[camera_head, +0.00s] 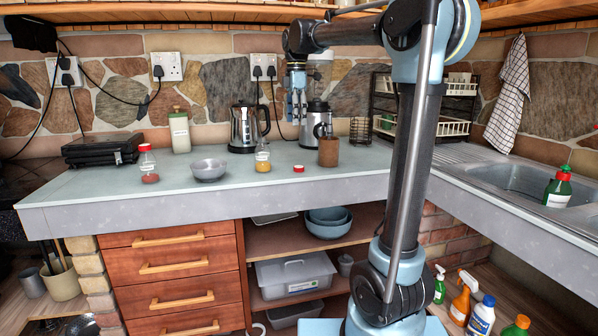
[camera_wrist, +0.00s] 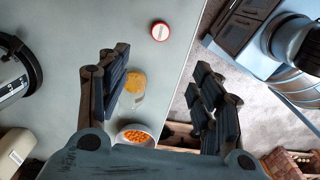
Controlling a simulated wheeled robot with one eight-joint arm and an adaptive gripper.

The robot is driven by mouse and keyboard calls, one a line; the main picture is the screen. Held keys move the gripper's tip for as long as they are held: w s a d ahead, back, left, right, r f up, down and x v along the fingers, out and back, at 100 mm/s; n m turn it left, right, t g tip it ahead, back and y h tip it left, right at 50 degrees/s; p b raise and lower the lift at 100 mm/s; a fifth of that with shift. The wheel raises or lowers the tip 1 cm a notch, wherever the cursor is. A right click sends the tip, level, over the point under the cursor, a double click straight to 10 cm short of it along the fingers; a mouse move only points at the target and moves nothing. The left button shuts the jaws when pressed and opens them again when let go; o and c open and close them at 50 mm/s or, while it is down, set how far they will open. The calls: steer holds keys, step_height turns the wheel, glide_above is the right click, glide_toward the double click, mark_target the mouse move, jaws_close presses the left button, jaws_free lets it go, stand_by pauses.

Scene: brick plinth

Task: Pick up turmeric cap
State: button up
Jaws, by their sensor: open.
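A small red cap with a white label (camera_head: 299,169) lies on the counter near its front edge. It also shows in the wrist view (camera_wrist: 160,31), top centre, beyond my fingertips and apart from them. A clear jar with yellow powder (camera_head: 263,162), apparently uncapped, stands left of the cap; it shows in the wrist view (camera_wrist: 136,86) beside the left finger. My gripper (camera_head: 297,108) hangs above the counter towards the back wall. In the wrist view my gripper (camera_wrist: 163,88) is open, with nothing between its fingers.
A grey bowl (camera_head: 209,170) stands left of the yellow jar; a red-capped spice jar (camera_head: 148,166) is farther left. The counter (camera_head: 110,190) is clear around the cap.

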glide_above(294, 168)
steer(key=f, duration=1.1)
steer(key=shift+d+f, duration=0.3)
steer(key=shift+f, duration=0.1)
steer(key=shift+a+f, duration=0.15)
steer(key=shift+f, duration=1.15)
steer(key=shift+a+f, duration=0.15)
steer(key=shift+f, duration=1.15)
steer(key=c, duration=0.7)
